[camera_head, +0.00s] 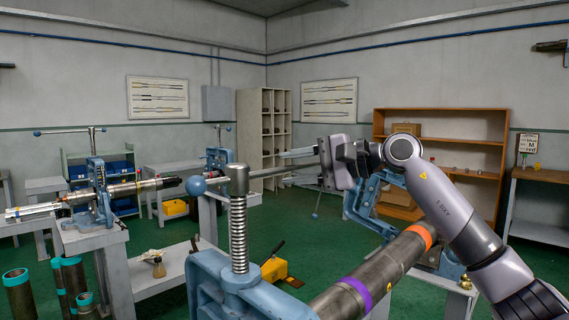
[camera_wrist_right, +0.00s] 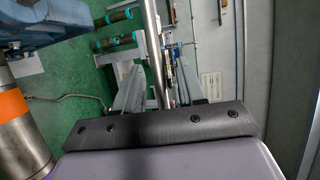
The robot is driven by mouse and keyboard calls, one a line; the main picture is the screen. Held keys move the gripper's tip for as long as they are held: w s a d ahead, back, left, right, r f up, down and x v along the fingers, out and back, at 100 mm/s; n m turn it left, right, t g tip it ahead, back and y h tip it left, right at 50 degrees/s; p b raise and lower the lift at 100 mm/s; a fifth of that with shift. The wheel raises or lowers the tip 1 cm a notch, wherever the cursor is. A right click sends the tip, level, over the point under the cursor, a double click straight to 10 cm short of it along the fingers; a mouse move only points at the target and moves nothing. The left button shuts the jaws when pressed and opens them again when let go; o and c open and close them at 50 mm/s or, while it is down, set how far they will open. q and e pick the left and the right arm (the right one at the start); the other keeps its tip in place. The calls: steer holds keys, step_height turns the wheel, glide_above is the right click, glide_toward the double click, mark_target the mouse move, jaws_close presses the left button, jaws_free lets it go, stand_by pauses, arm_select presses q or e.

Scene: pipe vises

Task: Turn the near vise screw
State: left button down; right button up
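The near vise (camera_head: 215,284) is blue and stands at the bottom middle of the head view. Its upright threaded screw (camera_head: 238,235) has a grey head with a steel handle bar (camera_head: 270,172) through it. A blue ball (camera_head: 196,185) caps the bar's left end. My right gripper (camera_head: 301,153) is at the bar's right part, its fingers pointing left toward the screw. In the right wrist view the bar (camera_wrist_right: 155,50) runs between the two parted fingers (camera_wrist_right: 156,80), with gaps beside it. The bar's right end is hidden. My left gripper is not in view.
A dark pipe (camera_head: 355,285) with purple and orange bands lies right of the near vise, below my right arm. Another blue vise (camera_head: 90,205) holds a pipe at the left. A yellow object (camera_head: 274,270) sits on the green floor. Open floor lies behind.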

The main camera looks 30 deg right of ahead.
steer(key=shift+x, duration=1.05)
jaws_close()
steer(key=shift+s+d+h, duration=0.15)
steer(key=shift+d+h, duration=0.05)
steer(key=shift+h, duration=0.1)
